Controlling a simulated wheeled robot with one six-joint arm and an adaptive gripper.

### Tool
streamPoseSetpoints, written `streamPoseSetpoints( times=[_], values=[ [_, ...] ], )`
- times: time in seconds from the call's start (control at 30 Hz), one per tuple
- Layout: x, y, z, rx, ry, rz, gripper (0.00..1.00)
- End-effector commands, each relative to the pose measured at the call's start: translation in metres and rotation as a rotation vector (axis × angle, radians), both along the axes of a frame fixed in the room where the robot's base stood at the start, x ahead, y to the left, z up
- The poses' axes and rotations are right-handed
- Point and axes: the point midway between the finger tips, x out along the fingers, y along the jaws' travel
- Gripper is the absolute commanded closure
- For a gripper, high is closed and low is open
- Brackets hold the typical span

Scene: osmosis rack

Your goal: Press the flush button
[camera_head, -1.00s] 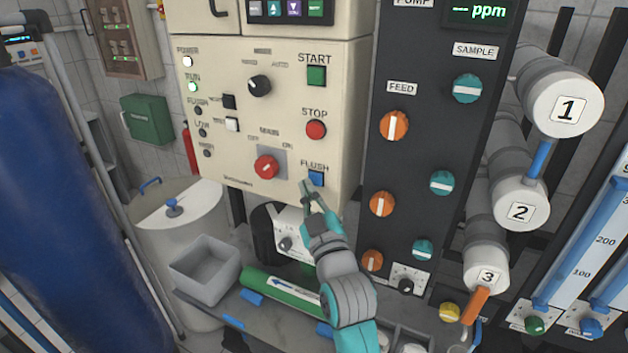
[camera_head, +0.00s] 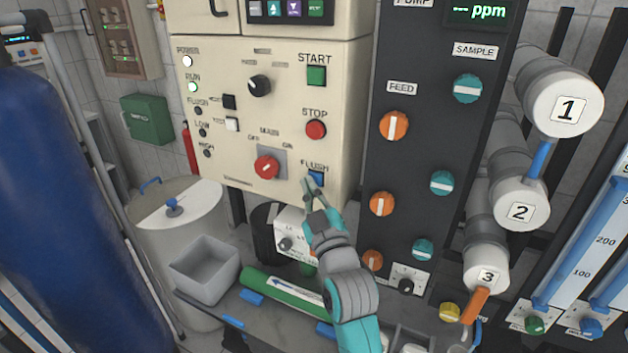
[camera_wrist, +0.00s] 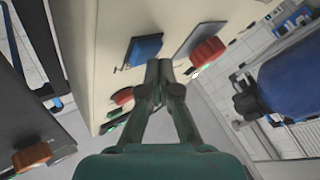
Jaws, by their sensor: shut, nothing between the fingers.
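The blue flush button (camera_head: 317,178) sits at the lower right of the cream control panel, under the FLUSH label. My gripper (camera_head: 309,181) is shut and empty, with its fingertips just at the button's lower left in the head view. In the wrist view the flush button (camera_wrist: 145,49) stands out from the panel, to the left of and beyond my shut fingertips (camera_wrist: 159,64). The fingertips appear close to it; whether they touch it I cannot tell. The button's lower left edge is partly hidden by the fingers in the head view. The FLUSH lamp (camera_head: 198,110) is dark.
The red main switch (camera_head: 266,167) is left of the fingers and the red stop button (camera_head: 316,130) is above. Orange feed knobs (camera_head: 382,204) are on the dark panel to the right. A grey bin (camera_head: 205,270) and green tube (camera_head: 285,294) lie below.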

Motion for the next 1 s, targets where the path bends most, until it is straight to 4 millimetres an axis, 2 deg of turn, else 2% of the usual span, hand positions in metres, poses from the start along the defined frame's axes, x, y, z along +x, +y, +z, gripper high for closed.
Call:
streamPoseSetpoints(
  times=[1.0],
  values=[
    [0.0080,-0.0028,-0.0003,0.000,0.000,0.000,1.00]
  ],
)
